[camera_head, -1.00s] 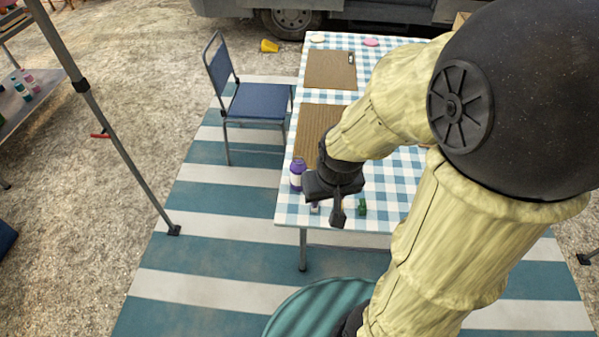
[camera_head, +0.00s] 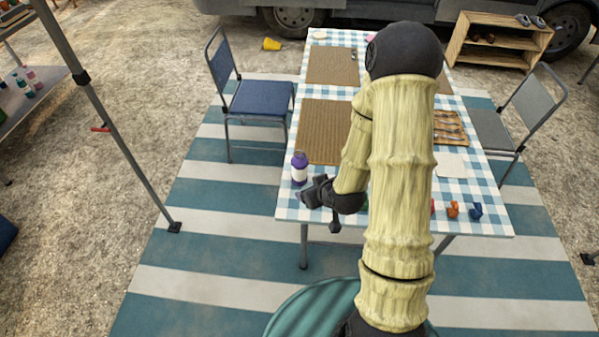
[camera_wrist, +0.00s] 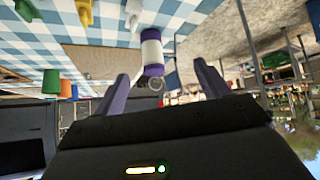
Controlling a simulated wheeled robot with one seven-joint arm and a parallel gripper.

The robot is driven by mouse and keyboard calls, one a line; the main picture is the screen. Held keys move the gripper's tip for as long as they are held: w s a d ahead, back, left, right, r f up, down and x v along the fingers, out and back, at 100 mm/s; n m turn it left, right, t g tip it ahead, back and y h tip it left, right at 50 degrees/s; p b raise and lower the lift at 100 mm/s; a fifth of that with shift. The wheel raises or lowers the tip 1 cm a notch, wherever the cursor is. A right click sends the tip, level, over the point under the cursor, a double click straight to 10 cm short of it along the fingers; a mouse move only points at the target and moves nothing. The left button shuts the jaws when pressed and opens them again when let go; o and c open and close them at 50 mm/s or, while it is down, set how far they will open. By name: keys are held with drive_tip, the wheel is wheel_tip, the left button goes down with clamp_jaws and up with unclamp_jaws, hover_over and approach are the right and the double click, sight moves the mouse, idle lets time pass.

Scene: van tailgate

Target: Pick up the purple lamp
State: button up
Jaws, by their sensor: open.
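The purple lamp (camera_head: 299,168) stands upright near the left edge of the checked table (camera_head: 287,207). It has a purple top and base and a white middle. My gripper (camera_head: 312,194) is just in front of the lamp, low over the table's near left corner. In the wrist view, the lamp (camera_wrist: 151,50) shows beyond and between the two spread fingers of my gripper (camera_wrist: 161,86). The jaws are open and empty, and a gap lies between them and the lamp.
Brown mats (camera_head: 321,132) lie behind the lamp. Small orange (camera_head: 453,209) and blue (camera_head: 475,211) items sit at the table's near right edge. A blue chair (camera_head: 258,98) stands left of the table, a grey chair (camera_head: 510,118) right. A canopy pole (camera_head: 115,136) stands farther left.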

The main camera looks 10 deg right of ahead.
sight(300, 175)
drive_tip(key=f+t, duration=0.1)
drive_tip(key=f+m+t, duration=0.1)
drive_tip(key=f+t, duration=0.1)
drive_tip(key=f+t+b, duration=0.1)
drive_tip(key=f+t, duration=0.1)
drive_tip(key=shift+w+d+f+m, duration=0.1)
drive_tip(key=shift+w+d+m, duration=0.2)
drive_tip(key=shift+w+m, duration=0.1)
drive_tip(key=b+x, duration=0.4)
drive_tip(key=b, duration=0.4)
drive_tip(key=shift+d+f, duration=0.15)
drive_tip(key=shift+f, duration=0.05)
drive_tip(key=b, duration=0.4)
drive_tip(key=shift+w+f, duration=0.2)
drive_tip(key=shift+w, duration=0.2)
drive_tip(key=p+x, duration=0.1)
drive_tip(key=x, duration=0.5)
drive_tip(key=shift+w+r, duration=0.15)
drive_tip(key=shift+w, duration=0.45)
